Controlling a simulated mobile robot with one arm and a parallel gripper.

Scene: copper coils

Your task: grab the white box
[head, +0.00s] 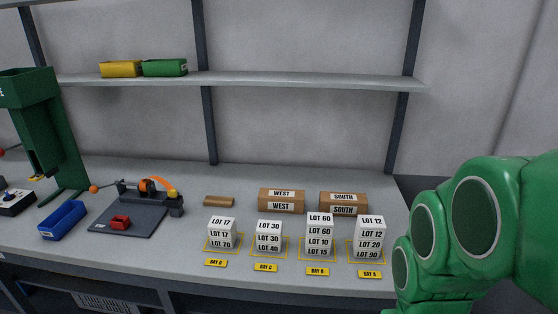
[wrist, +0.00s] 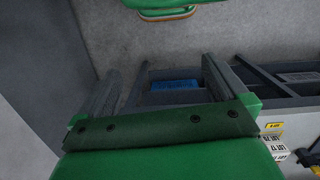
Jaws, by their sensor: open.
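Several white boxes with LOT labels stand in stacks on yellow-outlined squares at the front of the bench. Which white box is meant cannot be told. My gripper (wrist: 162,76) is open and empty in the wrist view, away from the stacks. Some white boxes (wrist: 273,146) show at that view's right edge. The gripper is out of sight in the head view; my green arm is at right.
Cardboard boxes marked WEST (head: 281,201) and SOUTH (head: 343,204) stand behind the stacks, near a brown roll (head: 219,201). A blue bin (head: 62,220), a grey fixture plate (head: 128,221) and a green press (head: 40,130) occupy the left. A shelf (head: 300,83) runs above.

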